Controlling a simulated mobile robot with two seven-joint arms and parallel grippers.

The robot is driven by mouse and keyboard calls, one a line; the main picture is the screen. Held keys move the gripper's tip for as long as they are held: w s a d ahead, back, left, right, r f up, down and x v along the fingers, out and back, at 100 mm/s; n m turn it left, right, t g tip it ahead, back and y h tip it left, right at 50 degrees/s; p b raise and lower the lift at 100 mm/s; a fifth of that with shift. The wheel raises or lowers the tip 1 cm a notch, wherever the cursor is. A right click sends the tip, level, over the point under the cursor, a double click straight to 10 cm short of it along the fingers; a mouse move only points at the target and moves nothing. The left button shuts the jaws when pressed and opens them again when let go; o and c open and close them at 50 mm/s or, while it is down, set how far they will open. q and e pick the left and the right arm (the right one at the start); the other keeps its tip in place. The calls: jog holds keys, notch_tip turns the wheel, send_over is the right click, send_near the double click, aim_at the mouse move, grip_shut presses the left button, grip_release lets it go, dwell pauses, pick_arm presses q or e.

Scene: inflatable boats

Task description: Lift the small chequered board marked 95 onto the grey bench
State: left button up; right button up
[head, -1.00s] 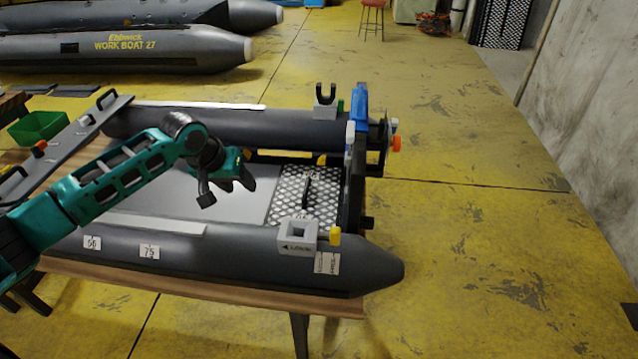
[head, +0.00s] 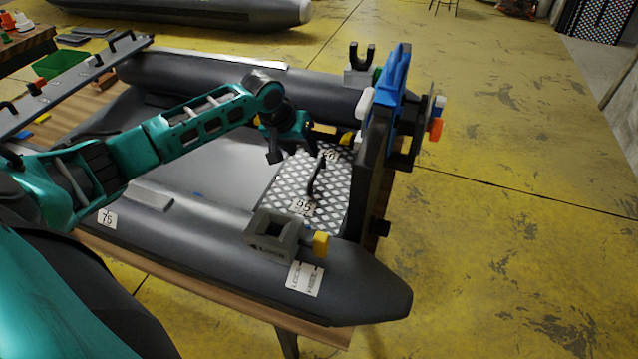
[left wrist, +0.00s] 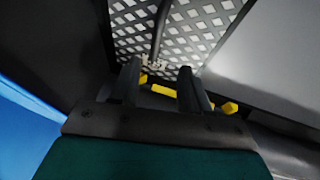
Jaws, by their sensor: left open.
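The small chequered board (head: 281,186) lies flat inside the grey inflatable boat, beside the dark upright plate at its end. It has a black bar handle (head: 317,178) and a 95 label on its near edge. It also shows in the left wrist view (left wrist: 205,22). My left gripper (head: 292,150) is open and empty above the board's far left corner; in the left wrist view its fingers (left wrist: 160,72) point toward the board and its handle. A grey plank with black handles (head: 72,88), probably the grey bench, lies across the boat at left. My right gripper is out of view.
The dark upright plate (head: 373,165) with a blue clamp (head: 395,85) stands close right of the board. A grey block (head: 272,236) with a yellow knob sits on the near tube (head: 200,235). The boat floor (head: 215,165) left of the board is clear.

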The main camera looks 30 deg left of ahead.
aim_at(316, 168)
pick_arm(q)
jog(key=b+x, duration=0.1)
jog(key=x, duration=0.3)
jog(key=shift+f, duration=0.1)
jog(key=x, duration=0.1)
jog(key=d+b+x, duration=0.1)
jog(key=x, duration=0.1)
jog(key=shift+f, duration=0.3)
jog(key=shift+w+f+b, duration=0.3)
jog(key=shift+f+b, duration=0.1)
jog(key=shift+f, duration=0.1)
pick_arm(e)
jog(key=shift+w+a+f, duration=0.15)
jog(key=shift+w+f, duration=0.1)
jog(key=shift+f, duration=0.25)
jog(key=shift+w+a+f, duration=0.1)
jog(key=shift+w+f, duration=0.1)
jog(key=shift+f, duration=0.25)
pick_arm(q)
jog(key=shift+c, duration=0.2)
grip_shut()
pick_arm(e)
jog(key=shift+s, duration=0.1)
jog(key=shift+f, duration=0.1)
